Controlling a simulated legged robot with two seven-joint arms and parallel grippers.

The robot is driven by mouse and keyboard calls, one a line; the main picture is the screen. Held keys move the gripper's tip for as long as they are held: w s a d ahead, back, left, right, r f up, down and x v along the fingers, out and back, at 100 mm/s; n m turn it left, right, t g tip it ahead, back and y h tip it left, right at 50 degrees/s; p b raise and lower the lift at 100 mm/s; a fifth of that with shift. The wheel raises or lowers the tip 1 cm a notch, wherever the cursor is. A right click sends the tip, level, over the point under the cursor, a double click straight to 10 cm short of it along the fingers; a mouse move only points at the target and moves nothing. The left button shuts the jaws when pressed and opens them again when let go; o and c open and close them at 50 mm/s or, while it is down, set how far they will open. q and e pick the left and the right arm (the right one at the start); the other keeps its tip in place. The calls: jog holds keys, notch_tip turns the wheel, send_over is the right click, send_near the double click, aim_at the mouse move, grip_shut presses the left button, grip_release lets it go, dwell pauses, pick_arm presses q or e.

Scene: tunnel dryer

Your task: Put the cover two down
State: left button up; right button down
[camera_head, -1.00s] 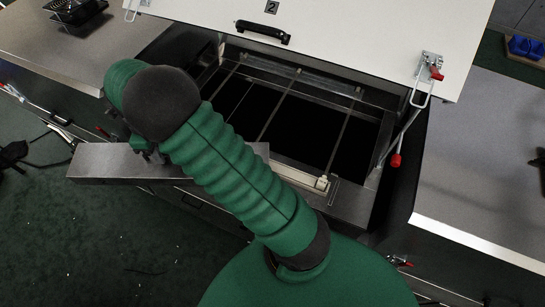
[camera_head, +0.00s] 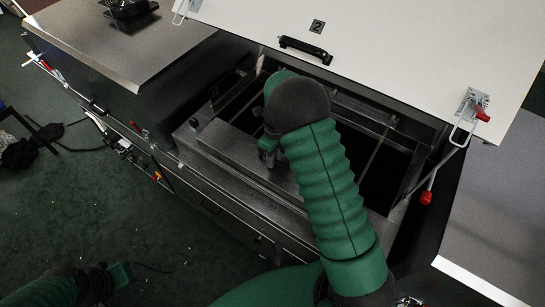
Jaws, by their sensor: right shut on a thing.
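Cover two is the large white panel (camera_head: 400,50) marked "2". It stands raised over the open dryer bay (camera_head: 385,190), with a black handle (camera_head: 305,49) near its lower edge. My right gripper (camera_head: 268,158) is below and left of that handle, apart from the cover. It is shut on a grey metal bar (camera_head: 228,150) that lies over or just above the front left of the opening. My forearm hides part of the bar and of the bay. My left gripper (camera_head: 120,275) is low at the left edge, over the floor, its fingers unclear.
A latch with a red tip (camera_head: 472,112) hangs at the cover's right, and a red-ended rod (camera_head: 427,197) is below it. Grey worktops flank the bay at left (camera_head: 125,40) and right (camera_head: 495,210). Cables and fittings run along the front left. The floor at left is mostly clear.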

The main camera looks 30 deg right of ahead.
jog(key=c, duration=1.5)
grip_release()
jog(key=shift+s+d, duration=0.1)
jog(key=shift+d, duration=0.3)
jog(key=shift+a, duration=0.1)
